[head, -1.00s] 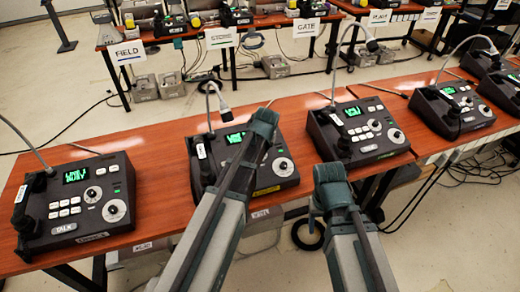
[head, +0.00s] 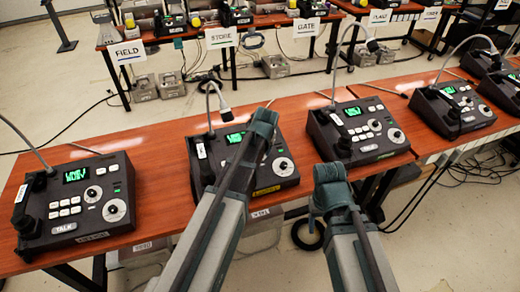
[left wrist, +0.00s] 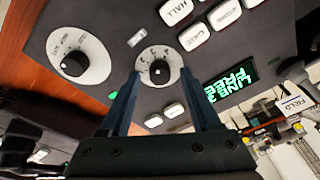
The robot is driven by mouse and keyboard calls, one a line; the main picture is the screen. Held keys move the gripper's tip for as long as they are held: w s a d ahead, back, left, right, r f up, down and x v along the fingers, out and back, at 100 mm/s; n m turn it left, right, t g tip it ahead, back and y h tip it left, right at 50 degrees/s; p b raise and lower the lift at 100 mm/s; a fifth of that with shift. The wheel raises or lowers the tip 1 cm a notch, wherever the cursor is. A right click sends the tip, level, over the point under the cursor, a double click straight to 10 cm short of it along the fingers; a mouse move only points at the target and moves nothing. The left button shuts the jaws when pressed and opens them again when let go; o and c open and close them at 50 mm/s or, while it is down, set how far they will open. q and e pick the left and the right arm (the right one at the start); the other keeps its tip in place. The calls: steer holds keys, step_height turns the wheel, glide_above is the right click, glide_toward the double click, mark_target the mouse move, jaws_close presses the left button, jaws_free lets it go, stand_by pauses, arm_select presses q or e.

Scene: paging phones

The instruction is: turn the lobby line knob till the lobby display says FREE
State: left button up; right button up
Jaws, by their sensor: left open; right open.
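The paging phone console (head: 207,160) under my left arm is dark, with a gooseneck microphone, a green display (head: 236,138) and a larger lower dial (head: 282,167). In the left wrist view, its small black knob on a round white dial (left wrist: 160,70) lies between the fingertips of my left gripper (left wrist: 161,76), which is open around it. The green display (left wrist: 232,82) there is rotated and seems to read LINE FREE. The head view's display text is too blurred to read surely. My right gripper (head: 328,178) is open and empty in front of the table, near the console on the right (head: 335,140).
More consoles stand at the left (head: 75,205) and right (head: 450,110) on the orange-brown table (head: 160,140). Gooseneck microphones rise behind them. The larger dial (left wrist: 75,62) sits beside the small knob in the left wrist view. A back table carries signs including FIELD (head: 127,52).

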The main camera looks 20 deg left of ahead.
arm_select(q)
steer(key=p+v, duration=1.2)
steer(key=v, duration=0.1)
steer(key=shift+r+p, duration=0.35)
steer(key=shift+r, duration=0.05)
steer(key=shift+s, duration=0.15)
steer(key=s+d+m+g, duration=0.2)
steer(key=s+d, duration=0.3)
steer(key=s, duration=0.4)
steer(key=s+d+f+m+g, duration=0.1)
steer(key=s+d+g, duration=0.1)
steer(key=s+d, duration=0.4)
steer(key=s, duration=0.4)
steer(key=shift+s+f+m+h, duration=0.25)
steer(key=shift+f+m+h, duration=0.05)
steer(key=shift+m, duration=0.1)
stand_by(1.4)
